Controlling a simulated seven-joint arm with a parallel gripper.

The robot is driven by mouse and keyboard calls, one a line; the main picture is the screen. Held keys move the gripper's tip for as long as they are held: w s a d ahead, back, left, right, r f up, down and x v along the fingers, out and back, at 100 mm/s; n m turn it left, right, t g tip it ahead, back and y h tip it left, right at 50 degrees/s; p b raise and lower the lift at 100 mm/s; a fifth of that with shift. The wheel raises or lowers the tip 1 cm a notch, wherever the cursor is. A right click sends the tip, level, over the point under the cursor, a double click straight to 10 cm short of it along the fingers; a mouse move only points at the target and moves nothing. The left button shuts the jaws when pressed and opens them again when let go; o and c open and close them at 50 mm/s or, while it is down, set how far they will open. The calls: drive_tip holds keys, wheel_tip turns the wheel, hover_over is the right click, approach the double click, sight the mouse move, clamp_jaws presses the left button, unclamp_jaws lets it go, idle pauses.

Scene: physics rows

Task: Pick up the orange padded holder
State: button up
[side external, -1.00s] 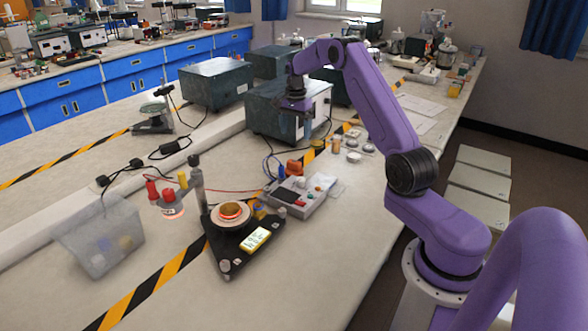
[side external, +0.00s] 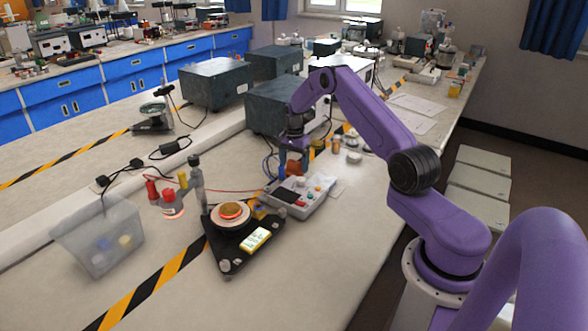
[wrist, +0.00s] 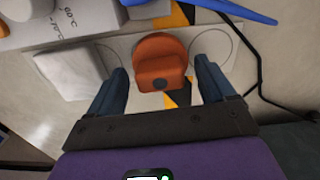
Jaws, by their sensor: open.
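The orange padded holder (wrist: 160,62) stands between the two fingers of my open gripper (wrist: 160,85) in the wrist view, with a gap to each finger. In the side view the orange holder (side external: 296,168) shows just below my gripper (side external: 297,152), partly hidden by it. It sits on the bench behind the grey control box. I cannot tell from these views how far down the fingers reach around it.
The grey control box (side external: 300,196) with knobs lies just in front of the holder. A black triangular stand (side external: 229,250) is nearer the camera. A dark box (side external: 270,108) stands behind. A black cable (wrist: 262,62) and a blue cable (wrist: 236,10) run close by.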

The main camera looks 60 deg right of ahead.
drive_tip(key=shift+f, duration=0.3)
drive_tip(key=c, duration=1.3)
drive_tip(key=shift+r, duration=0.4)
wheel_tip(320, 180, up, 2)
drive_tip(key=shift+r, duration=0.1)
drive_tip(key=s+a+r, duration=0.2)
drive_tip(key=s+r, duration=0.1)
drive_tip(key=s, duration=0.1)
drive_tip(key=s+a+r, duration=0.2)
drive_tip(key=s+r, duration=0.1)
drive_tip(key=s, duration=0.1)
drive_tip(key=s+a+r, duration=0.2)
drive_tip(key=s+r, duration=0.2)
drive_tip(key=shift+s+a, duration=0.15)
drive_tip(key=shift+a, duration=0.15)
